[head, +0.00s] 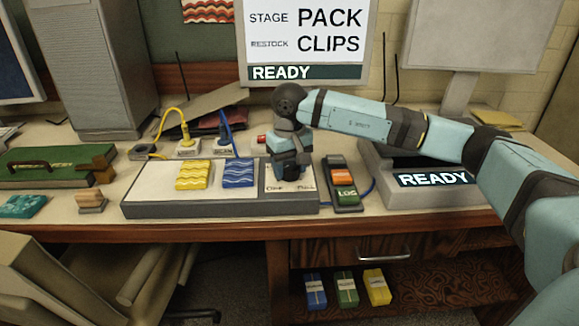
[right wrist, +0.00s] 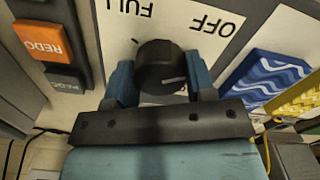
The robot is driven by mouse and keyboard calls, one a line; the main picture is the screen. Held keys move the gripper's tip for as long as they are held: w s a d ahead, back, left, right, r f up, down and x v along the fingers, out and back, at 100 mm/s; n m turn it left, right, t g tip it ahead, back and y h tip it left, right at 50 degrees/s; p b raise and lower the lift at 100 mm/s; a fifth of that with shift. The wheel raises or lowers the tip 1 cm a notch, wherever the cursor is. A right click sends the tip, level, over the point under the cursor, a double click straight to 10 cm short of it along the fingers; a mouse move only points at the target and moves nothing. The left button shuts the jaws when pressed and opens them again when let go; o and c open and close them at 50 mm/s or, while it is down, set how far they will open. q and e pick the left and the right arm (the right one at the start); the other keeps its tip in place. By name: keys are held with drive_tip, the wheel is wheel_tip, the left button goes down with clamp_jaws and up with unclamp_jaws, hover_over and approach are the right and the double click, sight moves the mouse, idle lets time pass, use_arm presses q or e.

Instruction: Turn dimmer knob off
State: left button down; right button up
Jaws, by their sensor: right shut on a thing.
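The black round dimmer knob (right wrist: 158,62) sits on a white panel marked "OFF" and "FULL", which appear upside down in the right wrist view. In the head view the knob (head: 291,172) is mostly hidden under my right gripper (head: 290,160), at the right end of the long grey board (head: 220,209). My right gripper (right wrist: 161,80) is shut on the knob, one finger on each side. A short pale line shows on the knob, on its side toward the gripper. My left gripper is not in view.
Beside the knob stand a yellow wavy block (head: 194,175) and a blue one (head: 238,174) on the board. A grey "READY" console (head: 400,198) lies farther right, under my right arm.

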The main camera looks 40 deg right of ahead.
sight(289, 165)
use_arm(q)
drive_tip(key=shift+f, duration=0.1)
use_arm(e)
drive_tip(key=o, duration=0.9)
use_arm(q)
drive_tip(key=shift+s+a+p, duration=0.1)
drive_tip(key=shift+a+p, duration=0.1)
drive_tip(key=shift+p, duration=0.7)
use_arm(e)
wheel_tip(289, 165, up, 14)
drive_tip(key=shift+f, duration=0.1)
